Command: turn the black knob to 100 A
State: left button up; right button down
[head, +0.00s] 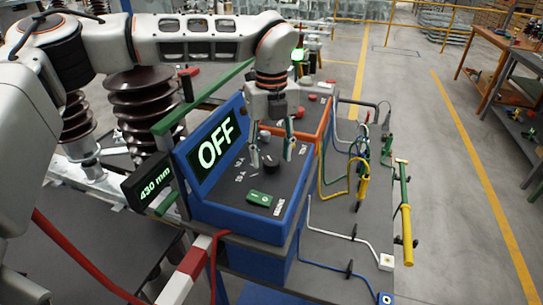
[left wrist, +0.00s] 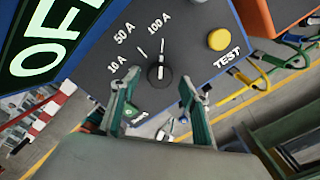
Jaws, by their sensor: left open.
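The black knob (head: 269,162) sits on the dark sloped panel of the blue box (head: 236,213). It also shows in the left wrist view (left wrist: 158,75), with marks 10 A, 50 A and 100 A (left wrist: 161,22) around it. A white line on the knob points up in that view, roughly toward the 100 A tick; it is too small to be sure. My left gripper (head: 271,160) hangs over the panel, open. Its two green-tipped fingers (left wrist: 157,82) stand either side of the knob with gaps; contact is not visible. The screen (head: 214,146) reads OFF. My right gripper is not seen.
A green switch (head: 260,198) lies near the knob. A yellow TEST button (left wrist: 219,40) is beyond it. A 430 mm display (head: 153,181) stands at the left. An orange-edged box (head: 321,124) stands behind. Cables and clamps (head: 362,175) hang at the right.

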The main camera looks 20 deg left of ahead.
aim_at(272, 162)
pick_arm(q)
notch_tip(272, 162, up, 6)
jog(key=shift+r, duration=0.2)
jog(key=shift+s, duration=0.1)
dwell(0.3)
